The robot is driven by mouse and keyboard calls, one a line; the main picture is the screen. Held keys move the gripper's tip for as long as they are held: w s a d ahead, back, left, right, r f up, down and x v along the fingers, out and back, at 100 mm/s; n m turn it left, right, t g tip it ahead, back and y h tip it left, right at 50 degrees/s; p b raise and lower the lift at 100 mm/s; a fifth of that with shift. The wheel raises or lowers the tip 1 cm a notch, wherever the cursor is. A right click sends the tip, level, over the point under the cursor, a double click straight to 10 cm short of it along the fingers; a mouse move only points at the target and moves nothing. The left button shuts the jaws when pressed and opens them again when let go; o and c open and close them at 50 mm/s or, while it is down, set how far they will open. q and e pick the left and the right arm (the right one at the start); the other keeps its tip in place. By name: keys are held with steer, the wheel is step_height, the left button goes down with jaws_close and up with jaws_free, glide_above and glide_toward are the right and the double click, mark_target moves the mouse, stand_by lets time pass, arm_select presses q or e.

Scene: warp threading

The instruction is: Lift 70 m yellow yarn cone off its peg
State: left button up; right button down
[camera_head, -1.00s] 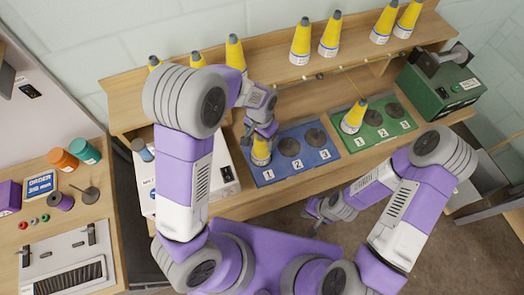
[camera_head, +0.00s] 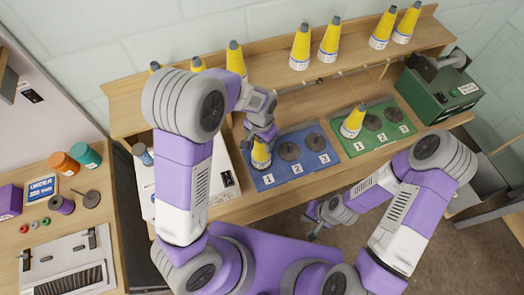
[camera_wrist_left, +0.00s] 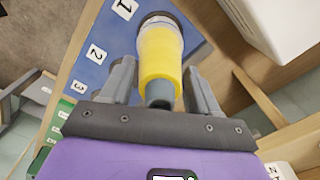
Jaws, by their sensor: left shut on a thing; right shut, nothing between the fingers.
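A yellow yarn cone (camera_head: 261,154) with a white band stands upright at position 1 of the blue board (camera_head: 267,183). My left gripper (camera_head: 262,136) reaches down from above and is shut on its upper part. In the left wrist view the cone (camera_wrist_left: 161,56) lies between the two fingers (camera_wrist_left: 160,85), its grey tip toward the palm. The peg is hidden, and I cannot tell whether the cone sits fully down. Its label is too small to read. My right gripper (camera_head: 314,228) is shut and empty, low in front of the bench.
Another yellow cone (camera_head: 353,121) stands at position 1 of the green board (camera_head: 361,146). Several yellow cones, including one (camera_head: 301,47), line the shelf above. A white box (camera_head: 222,174) is left of the blue board. A green machine (camera_head: 440,92) stands at the right.

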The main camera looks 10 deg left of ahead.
arm_select(q)
step_height(320, 180, up, 7)
steer(key=p, duration=0.5)
steer(key=shift+f, duration=0.1)
stand_by(0.3)
